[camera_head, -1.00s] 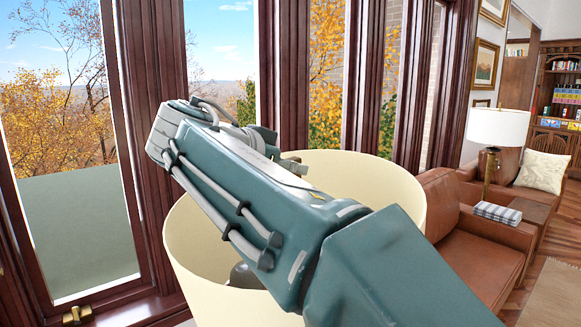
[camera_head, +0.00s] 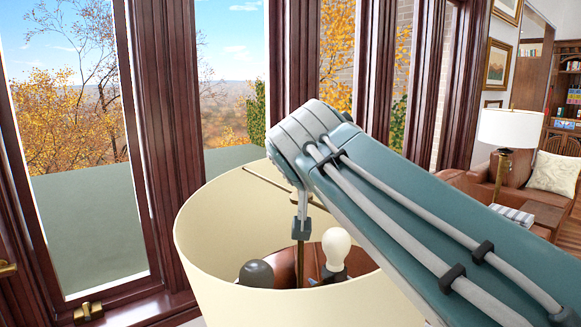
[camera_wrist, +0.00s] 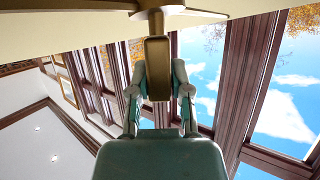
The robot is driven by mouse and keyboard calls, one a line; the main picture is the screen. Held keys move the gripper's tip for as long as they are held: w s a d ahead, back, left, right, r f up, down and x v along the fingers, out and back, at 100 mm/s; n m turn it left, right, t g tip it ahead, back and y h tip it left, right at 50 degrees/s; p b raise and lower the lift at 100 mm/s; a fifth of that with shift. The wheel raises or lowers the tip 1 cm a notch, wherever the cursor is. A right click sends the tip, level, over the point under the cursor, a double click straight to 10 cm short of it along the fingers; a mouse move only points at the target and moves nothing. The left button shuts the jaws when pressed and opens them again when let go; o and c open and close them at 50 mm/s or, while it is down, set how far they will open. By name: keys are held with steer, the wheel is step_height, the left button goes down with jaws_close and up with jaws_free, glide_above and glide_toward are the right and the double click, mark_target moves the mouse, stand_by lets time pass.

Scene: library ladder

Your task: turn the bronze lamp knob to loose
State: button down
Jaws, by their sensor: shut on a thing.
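The bronze lamp knob (camera_wrist: 157,70) shows in the wrist view as a narrow upright bar on a bronze disc. My gripper (camera_wrist: 158,82) has one finger on each side of it and is shut on it. In the head view, part of my gripper (camera_head: 301,228) reaches down inside the cream lampshade (camera_head: 215,240), above a thin bronze stem. The knob cannot be made out clearly there. A white bulb (camera_head: 336,246) and a dark grey bulb (camera_head: 256,273) stand inside the shade. The knob's turn position cannot be told.
Dark wood window frames (camera_head: 165,130) stand behind the lamp. A second lamp (camera_head: 508,129) and a brown leather chair (camera_head: 515,172) are at the right, partly behind my arm.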

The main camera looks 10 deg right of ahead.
steer(key=shift+d+n+y, duration=0.1)
steer(key=shift+n+y, duration=1.6)
steer(key=shift+y, duration=0.3)
steer(key=shift+n+y, duration=0.7)
steer(key=shift+y, duration=0.2)
steer(key=shift+f+n+y, duration=0.1)
steer(key=shift+n+y, duration=0.3)
steer(key=shift+n, duration=0.1)
steer(key=c, duration=0.6)
jaws_free()
steer(key=shift+o, duration=0.2)
steer(key=shift+s, duration=0.1)
steer(key=v, duration=1.1)
steer(key=shift+s+r, duration=0.25)
steer(key=shift+s, duration=0.05)
